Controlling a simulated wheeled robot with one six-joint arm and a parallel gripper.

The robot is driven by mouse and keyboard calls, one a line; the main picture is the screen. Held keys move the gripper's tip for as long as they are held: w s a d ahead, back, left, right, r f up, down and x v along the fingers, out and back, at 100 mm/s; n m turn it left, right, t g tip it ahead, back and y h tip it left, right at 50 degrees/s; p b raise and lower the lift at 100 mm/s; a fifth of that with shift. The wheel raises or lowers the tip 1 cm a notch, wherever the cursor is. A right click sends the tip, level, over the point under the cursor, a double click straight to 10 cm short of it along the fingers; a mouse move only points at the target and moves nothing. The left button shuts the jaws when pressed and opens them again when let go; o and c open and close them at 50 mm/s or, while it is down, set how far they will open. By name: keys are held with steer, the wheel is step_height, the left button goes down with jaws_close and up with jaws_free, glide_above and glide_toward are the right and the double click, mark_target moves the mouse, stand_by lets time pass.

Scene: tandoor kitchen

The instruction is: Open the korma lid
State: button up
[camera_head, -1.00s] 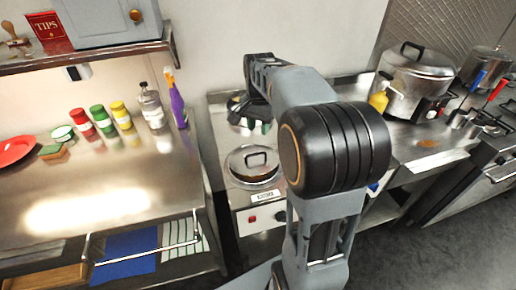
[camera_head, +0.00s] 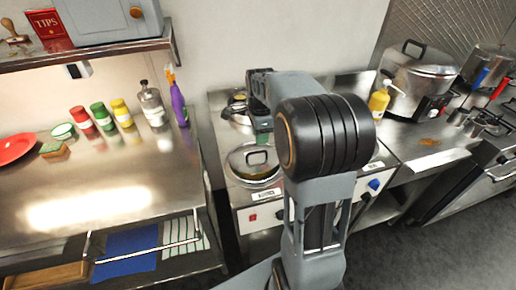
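A round metal lid (camera_head: 240,163) with a dark upright loop handle sits on a pot set into the steel counter unit, left of my arm. A small white label (camera_head: 265,194) on the unit's front edge lies just before it; its print is too small to read surely. My gripper (camera_head: 262,136) points down behind this lid, between it and a second round pot farther back. It appears apart from the handle. My arm hides most of the gripper, and the fingertips are not clear. The lid lies flat and closed.
The second pot (camera_head: 238,112) stands at the back of the unit. A purple spray bottle (camera_head: 179,105) and several small jars stand on the left counter. A large lidded cooker (camera_head: 418,85) and a yellow bottle (camera_head: 379,100) stand at right.

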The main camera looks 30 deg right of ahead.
steer(key=shift+f, duration=2.9)
jaws_close()
